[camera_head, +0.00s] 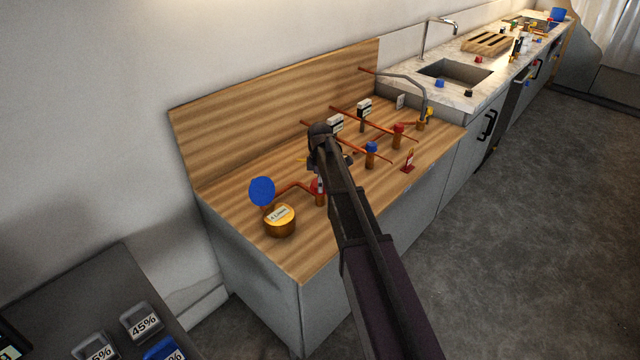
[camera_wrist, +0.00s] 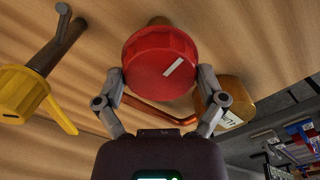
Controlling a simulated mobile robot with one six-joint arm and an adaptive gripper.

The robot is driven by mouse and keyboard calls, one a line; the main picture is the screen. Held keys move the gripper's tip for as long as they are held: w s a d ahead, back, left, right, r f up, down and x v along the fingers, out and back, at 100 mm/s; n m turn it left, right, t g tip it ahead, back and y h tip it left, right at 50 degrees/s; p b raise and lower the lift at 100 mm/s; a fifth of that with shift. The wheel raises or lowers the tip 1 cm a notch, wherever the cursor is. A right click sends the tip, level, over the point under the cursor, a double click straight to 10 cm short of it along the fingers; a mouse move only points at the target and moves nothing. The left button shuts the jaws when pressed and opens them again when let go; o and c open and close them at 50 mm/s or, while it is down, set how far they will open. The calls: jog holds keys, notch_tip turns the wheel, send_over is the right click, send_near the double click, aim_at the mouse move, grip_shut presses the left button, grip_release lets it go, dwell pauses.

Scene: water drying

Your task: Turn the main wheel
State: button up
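A round red wheel (camera_wrist: 160,65) with a white slanted mark fills the middle of the wrist view. The fingers of my gripper (camera_wrist: 160,76) are spread on both sides of it, with the tips close to its rim. I cannot tell whether they press on it. In the head view, a red wheel (camera_head: 317,184) shows partly behind my arm, low over the wooden worktop (camera_head: 370,190). My gripper (camera_head: 316,160) hangs over the worktop there, its fingers mostly hidden.
A brass gauge (camera_head: 279,220) and a blue disc (camera_head: 262,191) stand left of the arm. Copper pipes with a blue valve (camera_head: 371,148) and a red valve (camera_head: 398,130) lie to the right. A yellow valve (camera_wrist: 22,92) is at the wrist view's left.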

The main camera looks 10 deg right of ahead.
jog(key=c, duration=0.3)
jog(key=shift+m, duration=0.4)
